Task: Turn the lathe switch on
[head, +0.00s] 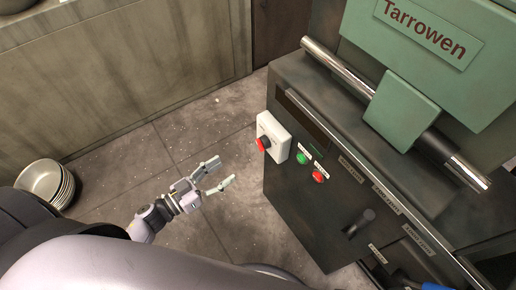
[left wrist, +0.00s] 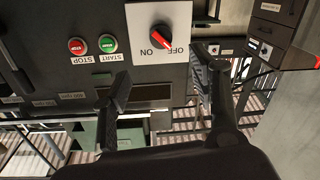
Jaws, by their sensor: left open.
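The lathe switch is a white box (head: 273,137) with a red-and-black rotary knob (head: 264,143), mounted at the left corner of the dark lathe cabinet. In the left wrist view the knob (left wrist: 161,37) sits on the white plate with ON and OFF lettering, seen upside down. I cannot tell surely which word the knob points to. My left gripper (head: 226,170) is open and empty, to the left of and below the switch in the head view, apart from it. In the left wrist view its two fingers (left wrist: 168,80) are spread below the switch plate. My right gripper is out of view.
Green START (head: 302,158) and red STOP (head: 318,176) buttons are close to the switch's right. A black lever (head: 361,222) sticks out of the cabinet front. Stacked bowls (head: 46,182) stand at the left. Free floor (head: 190,120) lies left of the lathe.

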